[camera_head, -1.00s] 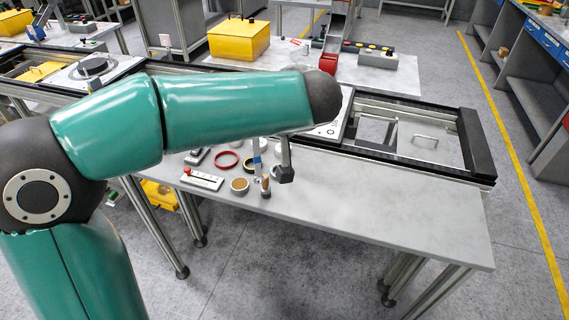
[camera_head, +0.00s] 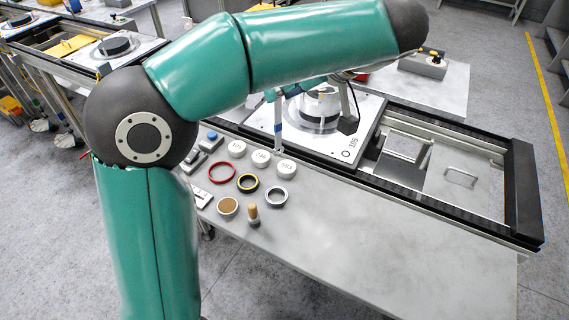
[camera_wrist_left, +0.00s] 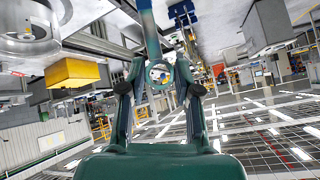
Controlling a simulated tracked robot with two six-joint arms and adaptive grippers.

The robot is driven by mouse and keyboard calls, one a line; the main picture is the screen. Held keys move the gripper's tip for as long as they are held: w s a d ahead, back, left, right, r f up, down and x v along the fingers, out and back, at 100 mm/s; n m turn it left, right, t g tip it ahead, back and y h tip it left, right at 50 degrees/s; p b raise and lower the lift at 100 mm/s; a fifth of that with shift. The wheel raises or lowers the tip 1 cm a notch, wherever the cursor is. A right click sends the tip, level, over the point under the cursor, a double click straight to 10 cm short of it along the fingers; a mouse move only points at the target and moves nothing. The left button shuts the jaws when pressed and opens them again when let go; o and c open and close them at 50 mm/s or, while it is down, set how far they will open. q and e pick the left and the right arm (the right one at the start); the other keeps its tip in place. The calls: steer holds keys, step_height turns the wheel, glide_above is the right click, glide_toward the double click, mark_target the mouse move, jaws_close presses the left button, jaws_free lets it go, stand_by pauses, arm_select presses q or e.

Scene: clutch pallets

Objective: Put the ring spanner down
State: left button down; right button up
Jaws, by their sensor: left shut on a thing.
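The ring spanner (camera_head: 278,128) hangs roughly upright, a thin blue-grey bar, above the back of the table in front of the pallet. My left gripper (camera_head: 276,94) is shut on it, partly hidden under my forearm. In the left wrist view the spanner's ring end (camera_wrist_left: 159,74) shows between the gripper's fingers (camera_wrist_left: 160,66), and its blue shaft (camera_wrist_left: 149,30) runs to the top edge. I cannot tell whether its lower end touches the table. My right gripper is not in view.
The table (camera_head: 400,260) is clear at front right. A pallet (camera_head: 361,126) lies behind.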

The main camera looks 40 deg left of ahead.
mark_target(277, 140)
arm_select(q)
steer(key=f, duration=1.1)
steer(key=shift+s+a+f+p, duration=0.2)
steer(key=shift+s+a+p, duration=0.05)
steer(key=shift+a+p, duration=0.1)
steer(key=shift+d+f, duration=0.1)
steer(key=shift+f, duration=2.3)
steer(key=shift+f, duration=0.15)
steer(key=c, duration=0.8)
jaws_free()
steer(key=shift+r, duration=0.2)
